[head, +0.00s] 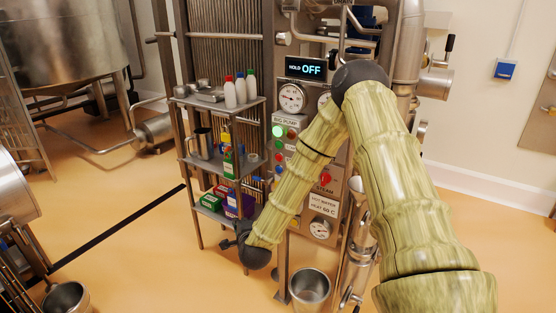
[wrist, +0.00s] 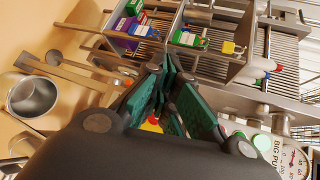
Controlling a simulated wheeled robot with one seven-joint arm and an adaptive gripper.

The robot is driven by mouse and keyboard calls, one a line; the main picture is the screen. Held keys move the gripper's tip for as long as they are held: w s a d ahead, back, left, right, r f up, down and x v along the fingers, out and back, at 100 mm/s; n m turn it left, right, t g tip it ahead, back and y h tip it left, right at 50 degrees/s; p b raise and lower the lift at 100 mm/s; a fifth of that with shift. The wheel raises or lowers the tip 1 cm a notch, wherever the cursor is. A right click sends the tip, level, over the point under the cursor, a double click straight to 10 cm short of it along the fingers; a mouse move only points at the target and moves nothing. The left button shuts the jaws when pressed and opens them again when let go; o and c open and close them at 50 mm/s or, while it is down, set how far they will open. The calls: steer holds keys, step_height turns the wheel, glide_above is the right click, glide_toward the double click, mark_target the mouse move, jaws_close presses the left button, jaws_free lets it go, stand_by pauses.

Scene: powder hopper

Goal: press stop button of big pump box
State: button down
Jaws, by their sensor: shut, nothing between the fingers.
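The big pump box is the label and button group marked BIG PUMP (head: 285,120) on the steel control panel. A lit green button (head: 278,131) sits under the label, with a dark red button (head: 292,133) to its right. My gripper (wrist: 160,68) is shut and empty. In the head view it is low, in front of the shelf rack and below the panel, partly hidden by my wrist.
A shelf rack (head: 215,160) with bottles, a jug and boxes stands left of the panel, close to my gripper. A display reading HOLD OFF (head: 305,69) and a gauge (head: 291,97) sit above the buttons. A steel bucket (head: 309,287) stands below. My arm covers part of the panel.

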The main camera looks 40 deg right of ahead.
mark_target(279, 158)
steer(key=w+d+r+m+h, duration=0.2)
steer(key=d+r+m, duration=0.2)
steer(key=r, duration=0.3)
steer(key=w+d+r+m+t+h+p, duration=0.1)
steer(key=w+d+r+m+h, duration=0.1)
steer(key=d+r, duration=0.4)
steer(key=w+r+m, duration=0.1)
steer(key=m, duration=0.1)
steer(key=shift+r+m+h, duration=0.25)
steer(key=shift+m+h, duration=0.05)
steer(key=shift+w, duration=0.1)
steer(key=w+d+p, duration=0.1)
steer(key=w+d, duration=0.2)
steer(key=d, duration=0.5)
steer(key=shift+w, duration=0.15)
steer(key=shift+w+d+b, duration=0.35)
steer(key=shift+d+b, duration=0.15)
steer(key=shift+d, duration=0.25)
stand_by(1.4)
steer(key=shift+a, duration=0.1)
stand_by(0.3)
steer(key=shift+s+a+b, duration=0.3)
steer(key=shift+a+b, duration=0.1)
steer(key=shift+a, duration=0.25)
